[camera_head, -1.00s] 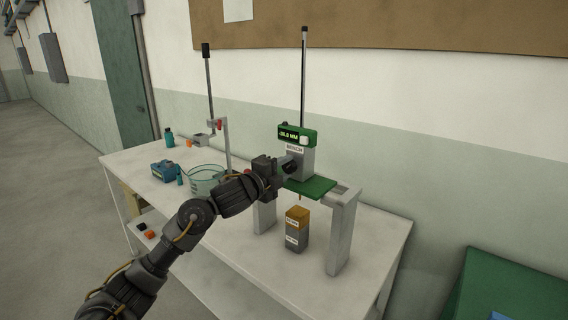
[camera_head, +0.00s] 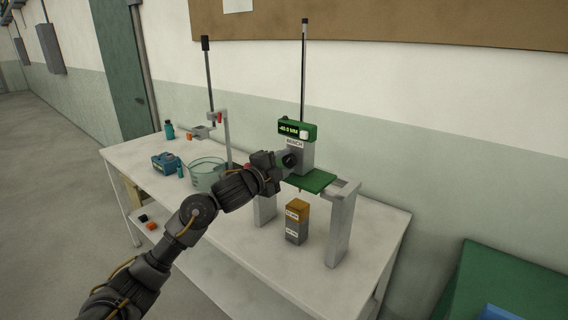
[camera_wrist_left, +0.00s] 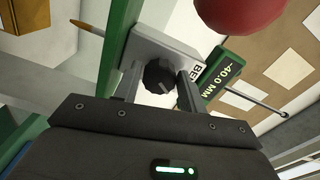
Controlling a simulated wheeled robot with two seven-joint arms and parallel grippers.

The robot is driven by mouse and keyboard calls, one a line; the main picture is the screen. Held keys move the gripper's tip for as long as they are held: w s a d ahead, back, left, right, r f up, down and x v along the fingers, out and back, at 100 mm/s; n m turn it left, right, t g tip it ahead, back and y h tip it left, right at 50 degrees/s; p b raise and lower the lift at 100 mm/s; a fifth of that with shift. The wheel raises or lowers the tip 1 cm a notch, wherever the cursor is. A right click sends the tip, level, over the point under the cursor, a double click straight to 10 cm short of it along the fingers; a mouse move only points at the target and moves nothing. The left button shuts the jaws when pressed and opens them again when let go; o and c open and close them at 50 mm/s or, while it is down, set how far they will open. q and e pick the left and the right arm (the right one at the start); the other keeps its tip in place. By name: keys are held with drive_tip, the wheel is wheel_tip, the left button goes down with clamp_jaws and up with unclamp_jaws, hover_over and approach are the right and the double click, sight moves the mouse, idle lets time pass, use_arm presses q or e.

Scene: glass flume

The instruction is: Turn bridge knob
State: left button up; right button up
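The bridge (camera_head: 342,215) stands on the white bench, with a grey block and a green display (camera_head: 291,129) on top. The display reads -40.0 MM. The black knob (camera_head: 289,160) is on the grey block's side; it also shows in the left wrist view (camera_wrist_left: 159,77). My left gripper (camera_head: 283,166) is at the knob. In the left wrist view its two fingers (camera_wrist_left: 160,84) stand either side of the knob, with narrow gaps showing, so it looks open around it. My right gripper is not in view.
A stacked orange and grey block (camera_head: 297,222) stands under the bridge. A red ball (camera_wrist_left: 240,10) shows close in the left wrist view.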

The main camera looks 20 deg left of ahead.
use_arm(q)
drive_tip(key=o, duration=0.3)
drive_tip(key=shift+s+a, duration=0.15)
drive_tip(key=shift+s, duration=0.25)
drive_tip(key=b+v, duration=0.1)
drive_tip(key=v, duration=0.9)
drive_tip(key=shift+b, duration=0.4)
